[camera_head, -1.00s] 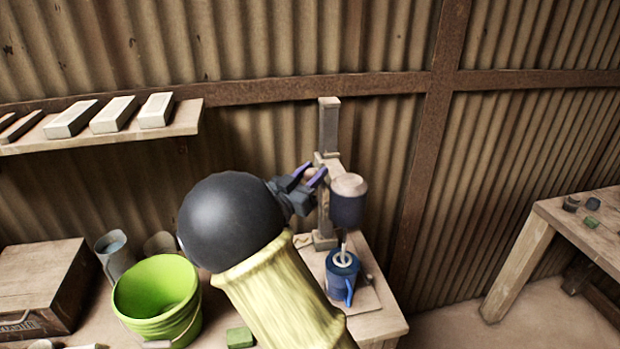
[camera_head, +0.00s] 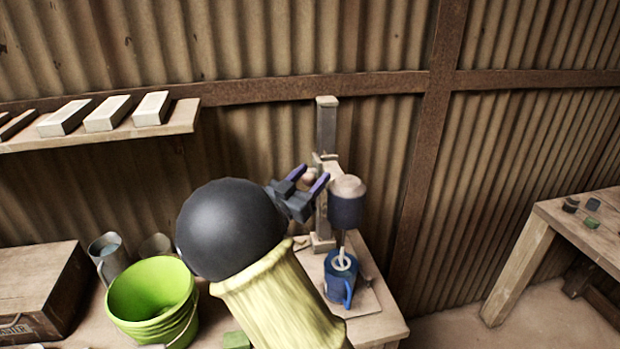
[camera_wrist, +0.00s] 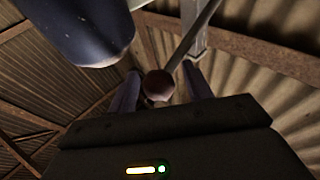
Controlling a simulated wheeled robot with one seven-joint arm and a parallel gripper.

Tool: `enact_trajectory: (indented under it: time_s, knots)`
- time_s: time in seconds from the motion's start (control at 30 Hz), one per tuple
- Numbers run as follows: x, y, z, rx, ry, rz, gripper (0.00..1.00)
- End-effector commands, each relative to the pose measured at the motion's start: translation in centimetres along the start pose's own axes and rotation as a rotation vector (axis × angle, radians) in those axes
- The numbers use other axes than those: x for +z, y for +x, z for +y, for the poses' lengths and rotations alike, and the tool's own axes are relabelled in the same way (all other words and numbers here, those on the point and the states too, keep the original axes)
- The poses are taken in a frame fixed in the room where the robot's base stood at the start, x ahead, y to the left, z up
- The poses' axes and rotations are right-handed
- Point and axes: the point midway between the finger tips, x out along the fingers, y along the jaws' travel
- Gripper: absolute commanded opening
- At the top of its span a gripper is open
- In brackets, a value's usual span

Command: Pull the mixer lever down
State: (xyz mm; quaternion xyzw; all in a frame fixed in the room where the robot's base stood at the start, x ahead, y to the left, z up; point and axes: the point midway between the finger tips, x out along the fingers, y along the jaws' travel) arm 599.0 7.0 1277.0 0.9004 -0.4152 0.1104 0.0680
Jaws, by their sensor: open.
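The mixer (camera_head: 346,205) has a dark blue motor head on an upright wooden post (camera_head: 326,130), above a blue mug (camera_head: 341,277) with its whisk down in it. The lever ends in a round brown knob (camera_wrist: 159,84), which shows between my fingers in the wrist view, with the lever rod (camera_wrist: 190,38) running up behind it. In the head view the knob (camera_head: 309,177) is small and partly hidden. My gripper (camera_head: 309,178) is open, its two purple-tipped fingers on either side of the knob. I cannot tell whether either finger touches it.
A green bucket (camera_head: 152,300), a metal jug (camera_head: 108,257) and a wooden crate (camera_head: 38,290) stand left of my arm. A shelf (camera_head: 185,117) with pale blocks hangs on the wall. Another table (camera_head: 560,218) is at the right, with floor between.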

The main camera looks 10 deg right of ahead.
Motion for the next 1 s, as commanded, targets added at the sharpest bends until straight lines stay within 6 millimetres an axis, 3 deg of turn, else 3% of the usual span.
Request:
enact_trajectory:
  time_s: [0.27, 0.8, 1.0]
  knots:
    - [0.3, -3.2, -0.1, -0.004, 0.001, -0.002, 0.5]
    - [0.3, -13.9, -0.1, -0.004, 0.0, -0.001, 0.5]
    - [0.2, -16.7, 0.0, -0.001, -0.001, -0.001, 0.5]
